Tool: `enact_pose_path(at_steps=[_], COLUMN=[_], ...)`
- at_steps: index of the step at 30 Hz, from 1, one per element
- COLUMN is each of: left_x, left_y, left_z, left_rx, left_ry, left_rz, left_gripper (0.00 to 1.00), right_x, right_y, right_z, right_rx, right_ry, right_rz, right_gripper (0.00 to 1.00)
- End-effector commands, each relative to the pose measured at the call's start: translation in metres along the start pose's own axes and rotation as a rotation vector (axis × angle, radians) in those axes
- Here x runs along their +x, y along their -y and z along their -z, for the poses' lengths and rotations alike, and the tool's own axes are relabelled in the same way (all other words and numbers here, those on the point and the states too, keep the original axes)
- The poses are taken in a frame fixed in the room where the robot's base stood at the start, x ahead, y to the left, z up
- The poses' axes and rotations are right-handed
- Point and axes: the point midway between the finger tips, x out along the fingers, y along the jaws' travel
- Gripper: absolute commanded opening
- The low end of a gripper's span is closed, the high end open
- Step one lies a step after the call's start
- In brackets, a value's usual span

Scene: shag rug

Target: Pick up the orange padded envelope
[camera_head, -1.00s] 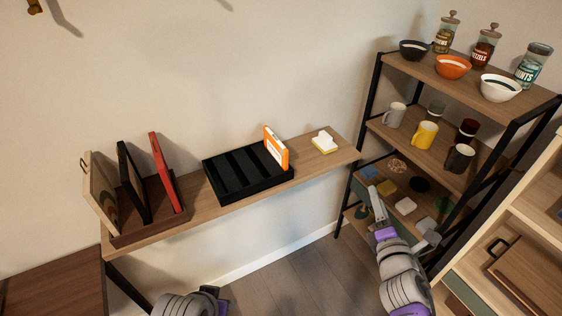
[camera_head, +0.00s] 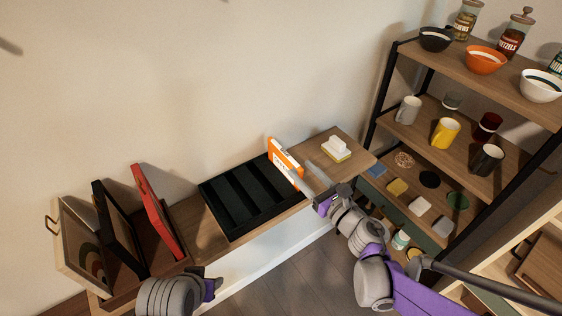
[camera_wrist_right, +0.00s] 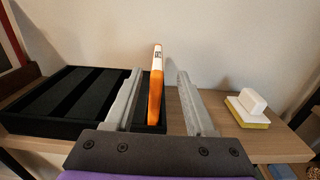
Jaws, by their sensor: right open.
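The orange padded envelope (camera_head: 284,160), with a white label, stands upright in the right end of the black slotted tray (camera_head: 222,224). In the right wrist view the envelope (camera_wrist_right: 156,88) shows edge-on between the two fingers. My right gripper (camera_head: 309,178) is open beside the envelope, and it also shows in the right wrist view (camera_wrist_right: 158,90). The envelope looks closer to the left finger, and I cannot tell if they touch. My left gripper (camera_head: 213,288) is low at the front of the shelf, and its fingers are not clearly seen.
A sponge-like block with a white handle (camera_head: 336,148) sits right of the tray on the wooden shelf (camera_head: 336,174). Framed boards and a red panel (camera_head: 158,212) stand in a wooden holder at left. A rack (camera_head: 388,92) with mugs, bowls and jars rises at right.

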Motion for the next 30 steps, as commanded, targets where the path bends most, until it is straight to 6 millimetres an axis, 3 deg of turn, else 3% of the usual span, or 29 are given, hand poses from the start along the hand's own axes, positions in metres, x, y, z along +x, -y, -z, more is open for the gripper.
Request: enact_pose_path(at_steps=[3, 11, 18, 28, 30], left_x=[-0.002, -0.005, -0.011, -0.011, -0.011], left_y=[0.000, 0.000, 0.000, 0.000, 0.000], left_z=[0.002, 0.004, 0.009, 0.009, 0.009], left_rx=[0.000, 0.000, 0.000, 0.000, 0.000], left_ry=[-0.001, -0.003, -0.007, -0.007, -0.007], left_rz=[0.000, 0.000, 0.000, 0.000, 0.000], left_gripper=[0.49, 0.49, 0.49, 0.49, 0.49], right_x=[0.020, 0.042, 0.077, 0.085, 0.085], right_y=[0.000, -0.002, -0.004, -0.004, -0.004], right_z=[-0.001, -0.002, -0.004, -0.003, -0.003], right_rx=[0.001, 0.001, 0.001, 0.001, 0.001], right_ry=[0.001, 0.001, 0.001, 0.001, 0.001], right_rz=[-0.002, -0.001, -0.001, 0.001, 0.001], right_gripper=[0.55, 0.55, 0.55, 0.55, 0.44])
